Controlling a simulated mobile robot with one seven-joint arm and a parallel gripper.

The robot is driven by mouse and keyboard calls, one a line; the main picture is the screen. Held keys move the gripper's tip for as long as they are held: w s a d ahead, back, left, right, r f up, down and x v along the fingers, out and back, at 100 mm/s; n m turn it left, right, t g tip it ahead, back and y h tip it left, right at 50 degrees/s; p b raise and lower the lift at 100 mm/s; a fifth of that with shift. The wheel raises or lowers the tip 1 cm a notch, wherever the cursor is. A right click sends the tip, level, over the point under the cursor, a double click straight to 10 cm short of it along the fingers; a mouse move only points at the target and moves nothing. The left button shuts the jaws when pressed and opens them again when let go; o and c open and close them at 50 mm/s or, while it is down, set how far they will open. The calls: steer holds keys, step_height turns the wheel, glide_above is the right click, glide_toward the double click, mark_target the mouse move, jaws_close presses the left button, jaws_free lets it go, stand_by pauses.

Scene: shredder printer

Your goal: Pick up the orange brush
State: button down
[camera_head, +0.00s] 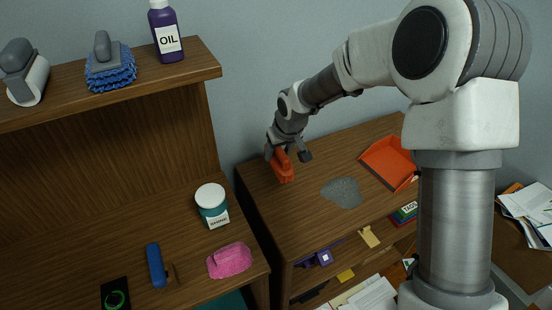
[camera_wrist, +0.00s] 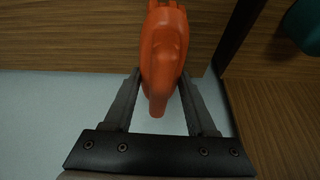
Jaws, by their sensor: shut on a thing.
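The orange brush (camera_head: 282,167) is at the left end of the lower cabinet top in the head view. My gripper (camera_head: 289,153) is at its upper part. In the wrist view the orange brush (camera_wrist: 163,55) lies between the two fingers of my gripper (camera_wrist: 162,95), which are shut on it. Its handle end points toward the wrist camera. I cannot tell whether the brush touches the cabinet top or hangs just above it; its lower end is partly hidden.
An orange dustpan (camera_head: 388,162) and a grey dust pile (camera_head: 343,192) lie on the cabinet top (camera_head: 325,160). The taller desk at left holds a teal-labelled can (camera_head: 212,205), a pink cloth (camera_head: 229,260) and a blue tool (camera_head: 156,265). An oil bottle (camera_head: 166,32) stands on the upper shelf.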

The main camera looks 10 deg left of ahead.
steer(key=d+r+p, duration=0.2)
steer(key=d+r, duration=0.4)
steer(key=d, duration=0.5)
steer(key=shift+s+r, duration=0.15)
steer(key=shift+s, duration=0.05)
steer(key=shift+s, duration=0.15)
